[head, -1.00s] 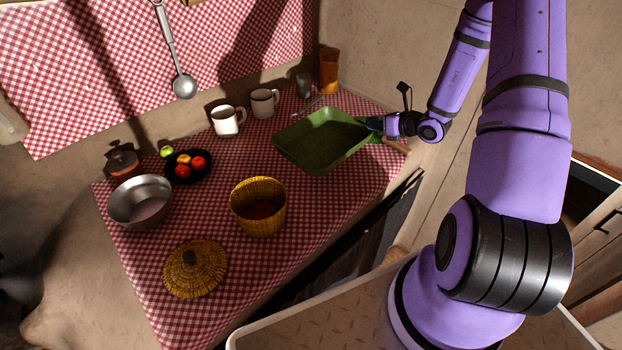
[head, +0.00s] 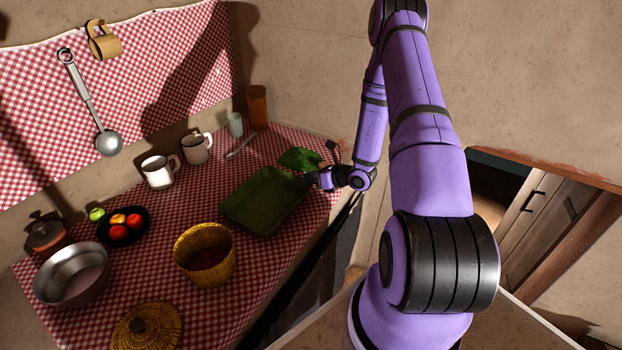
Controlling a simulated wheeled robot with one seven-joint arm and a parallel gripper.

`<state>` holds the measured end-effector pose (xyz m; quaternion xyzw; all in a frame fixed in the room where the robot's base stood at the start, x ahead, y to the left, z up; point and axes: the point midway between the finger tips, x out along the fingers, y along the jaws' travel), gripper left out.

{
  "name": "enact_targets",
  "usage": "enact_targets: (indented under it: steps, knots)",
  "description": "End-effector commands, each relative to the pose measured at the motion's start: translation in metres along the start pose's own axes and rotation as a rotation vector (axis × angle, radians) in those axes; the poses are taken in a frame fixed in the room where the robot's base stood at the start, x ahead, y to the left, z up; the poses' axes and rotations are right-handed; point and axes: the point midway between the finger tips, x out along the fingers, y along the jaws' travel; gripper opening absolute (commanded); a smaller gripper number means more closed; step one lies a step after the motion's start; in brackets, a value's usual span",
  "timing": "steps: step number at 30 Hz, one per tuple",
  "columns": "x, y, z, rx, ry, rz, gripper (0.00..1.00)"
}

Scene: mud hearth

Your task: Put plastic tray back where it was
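The green plastic tray (head: 264,201) is on or just above the checked cloth, towards the counter's front edge, right of the yellow basket. My gripper (head: 312,180) is at the tray's right-hand end and appears shut on its rim. The fingertips are small and dark, so the exact grasp is hard to make out. I cannot tell whether the tray touches the cloth.
Leafy greens (head: 300,158) lie just behind the tray. The yellow basket (head: 204,256) stands close on its left. White mugs (head: 158,172), a glass (head: 235,125) and an orange tumbler (head: 257,106) stand behind. The checked cloth (head: 222,178) is bare between mugs and tray.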

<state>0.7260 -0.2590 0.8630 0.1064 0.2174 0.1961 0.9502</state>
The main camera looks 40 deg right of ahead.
Motion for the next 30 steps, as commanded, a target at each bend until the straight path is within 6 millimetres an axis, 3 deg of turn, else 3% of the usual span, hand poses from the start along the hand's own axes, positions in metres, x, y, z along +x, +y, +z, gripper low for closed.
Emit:
enact_targets:
  steps: [11,15,25,30]
  knots:
    - [0.002,-0.001,-0.004,0.001,-0.001,0.0,0.0]
    - [0.002,-0.001,-0.004,0.0,-0.001,0.0,0.29]
    - [0.001,-0.001,-0.002,-0.001,-0.001,0.0,0.29]
    - [-0.019,-0.002,-0.001,0.0,-0.001,-0.003,0.29]
